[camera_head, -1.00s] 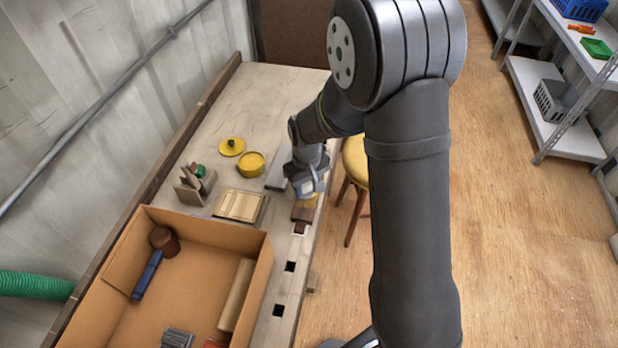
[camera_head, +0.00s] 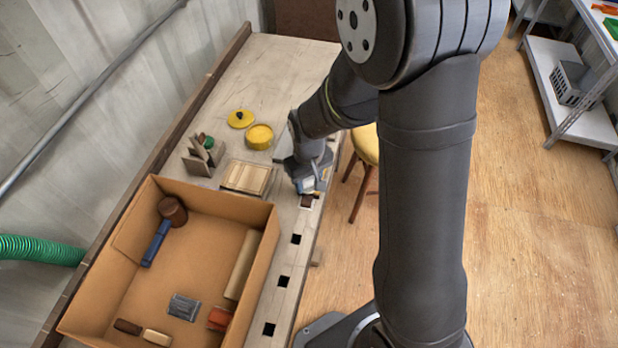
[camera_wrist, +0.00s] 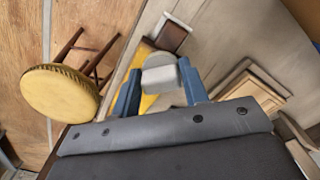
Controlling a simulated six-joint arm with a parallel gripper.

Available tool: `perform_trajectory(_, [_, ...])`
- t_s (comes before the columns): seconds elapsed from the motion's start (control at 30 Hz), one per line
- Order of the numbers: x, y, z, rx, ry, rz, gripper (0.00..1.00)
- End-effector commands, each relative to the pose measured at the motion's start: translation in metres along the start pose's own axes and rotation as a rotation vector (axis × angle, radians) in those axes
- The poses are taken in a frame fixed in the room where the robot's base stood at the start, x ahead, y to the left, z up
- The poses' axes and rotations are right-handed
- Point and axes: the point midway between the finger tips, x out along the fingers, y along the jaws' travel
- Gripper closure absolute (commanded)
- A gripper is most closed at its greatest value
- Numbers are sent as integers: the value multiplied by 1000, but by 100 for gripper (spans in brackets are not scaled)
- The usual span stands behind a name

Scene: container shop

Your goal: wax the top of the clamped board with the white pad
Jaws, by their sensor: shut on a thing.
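My gripper (camera_head: 309,190) is low over the front edge of the bench (camera_head: 268,78). In the wrist view its blue fingers (camera_wrist: 158,88) are shut on the pale grey-white pad (camera_wrist: 160,72). The board (camera_wrist: 139,60) lies under and beside the pad along the bench edge. It shows a yellow stretch and a brown end; the pad hides part of it. I cannot tell whether pad and board touch. A dark block (camera_head: 306,201) stands in the bench at the board's near end. In the head view my gripper hides most of the board.
An open yellow tin (camera_head: 260,136) and its lid (camera_head: 241,118) are farther back. A pale wooden panel (camera_head: 247,178) lies left of my gripper. A cardboard box (camera_head: 230,198) with several items stands nearer. A yellow stool (camera_wrist: 58,92) is beside the bench.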

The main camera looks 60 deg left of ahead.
Motion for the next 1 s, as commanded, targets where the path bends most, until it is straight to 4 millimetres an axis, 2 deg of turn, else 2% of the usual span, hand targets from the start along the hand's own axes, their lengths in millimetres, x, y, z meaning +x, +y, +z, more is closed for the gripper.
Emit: perform_trajectory(1.0, [1,66,-65,1,-1,0,81])
